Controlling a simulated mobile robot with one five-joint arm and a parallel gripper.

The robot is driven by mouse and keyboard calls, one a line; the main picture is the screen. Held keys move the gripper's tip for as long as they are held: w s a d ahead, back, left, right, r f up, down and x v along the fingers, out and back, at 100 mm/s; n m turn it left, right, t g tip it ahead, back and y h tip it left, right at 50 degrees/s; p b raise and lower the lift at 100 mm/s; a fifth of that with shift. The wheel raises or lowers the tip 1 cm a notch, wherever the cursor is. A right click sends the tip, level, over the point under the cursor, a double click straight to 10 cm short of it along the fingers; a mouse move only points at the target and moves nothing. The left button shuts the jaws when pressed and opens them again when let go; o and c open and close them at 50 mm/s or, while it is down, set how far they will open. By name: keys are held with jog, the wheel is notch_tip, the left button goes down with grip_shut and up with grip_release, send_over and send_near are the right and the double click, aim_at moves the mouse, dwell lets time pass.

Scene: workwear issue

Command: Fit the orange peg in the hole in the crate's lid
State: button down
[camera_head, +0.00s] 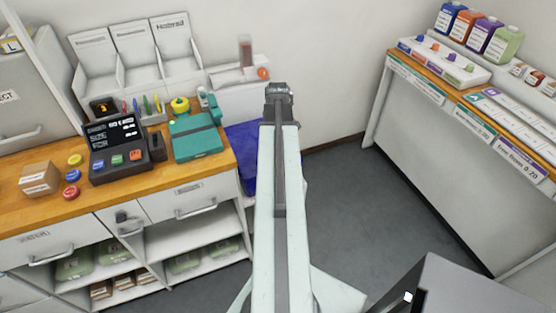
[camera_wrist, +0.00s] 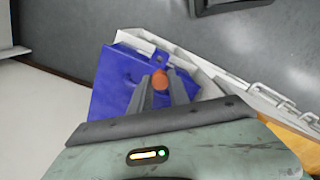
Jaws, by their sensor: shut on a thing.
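The orange peg (camera_wrist: 160,88) shows as a round end between my gripper's fingers (camera_wrist: 161,77) in the wrist view. The fingers are shut on it. Beyond it is the blue crate (camera_wrist: 116,88) with its lid; a blue tab with a small dark opening (camera_wrist: 162,57) shows just past the peg. I cannot tell the gap between peg and lid. In the head view the blue crate (camera_head: 240,135) stands beside the counter, partly hidden by my arm.
A wooden-topped counter (camera_head: 215,165) at left holds a teal case (camera_head: 196,138), a dark keypad device (camera_head: 118,148) and a cardboard box (camera_head: 39,178). A shelf unit (camera_head: 430,140) stands right; grey floor (camera_head: 345,200) is clear between.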

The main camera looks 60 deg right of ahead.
jog(key=shift+s+a, duration=0.1)
notch_tip(320, 180, down, 6)
jog(key=b, duration=0.5)
jog(key=shift+r, duration=0.1)
jog(key=shift+f+b, duration=2.15)
jog(key=shift+b, duration=0.25)
dwell(1.2)
dwell(0.4)
jog(key=c, duration=1.2)
grip_release()
jog(key=shift+o, duration=0.2)
jog(key=shift+r, duration=0.1)
notch_tip(320, 180, up, 9)
jog(key=p, duration=0.9)
